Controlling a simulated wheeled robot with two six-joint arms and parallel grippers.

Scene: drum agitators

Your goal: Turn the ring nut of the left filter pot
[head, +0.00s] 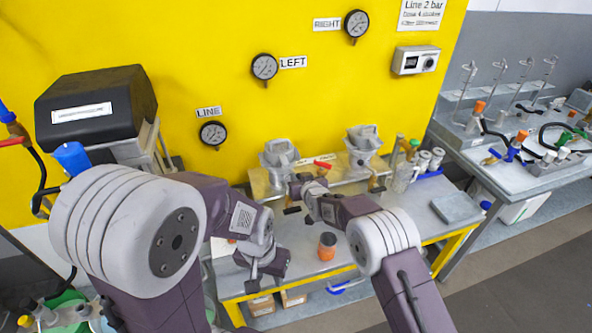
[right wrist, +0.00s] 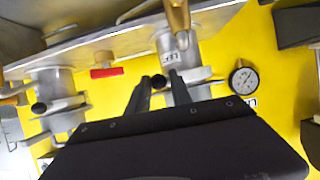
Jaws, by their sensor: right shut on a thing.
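The left filter pot (head: 279,155) is a grey metal pot on the bracket against the yellow wall. In the right wrist view the left pot (right wrist: 178,45) appears upside down, with a small label on its body. My right gripper (head: 293,196) is at the lower part of this pot. In the right wrist view its two dark fingers (right wrist: 158,86) are on either side of a black knob at the pot's ring nut, shut on it. The ring nut is partly hidden by the fingers. My left gripper (head: 257,270) hangs low over the bench front, apart from the pots; its jaw gap is unclear.
The right filter pot (head: 363,143) stands beside the left one. A red-handled valve (right wrist: 107,72) sits between them. A grey block (head: 457,207) lies at the bench's right end.

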